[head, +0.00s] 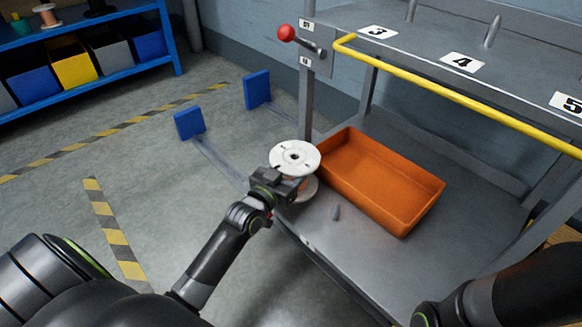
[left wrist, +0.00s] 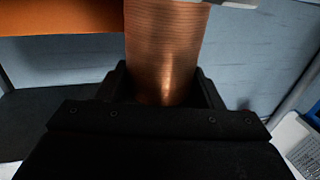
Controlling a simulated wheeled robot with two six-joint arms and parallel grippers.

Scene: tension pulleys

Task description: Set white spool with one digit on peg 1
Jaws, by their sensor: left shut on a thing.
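A white spool (head: 294,156) with a round top flange and a central hole is in my left gripper (head: 281,183), above the near left part of the cart's lower shelf. Its lower flange shows partly below the fingers. In the left wrist view, its copper-coloured wound core (left wrist: 166,50) stands between the shut jaws (left wrist: 165,95). No digit on the spool is readable.
An orange tray (head: 412,218) lies on the lower shelf (head: 345,262), right of the spool. Labels 3, 4 and 5 mark the upper shelf, where two pegs (head: 492,31) show. A yellow rail (head: 450,92) runs along its edge. A red-knobbed lever (head: 286,33) sticks out left.

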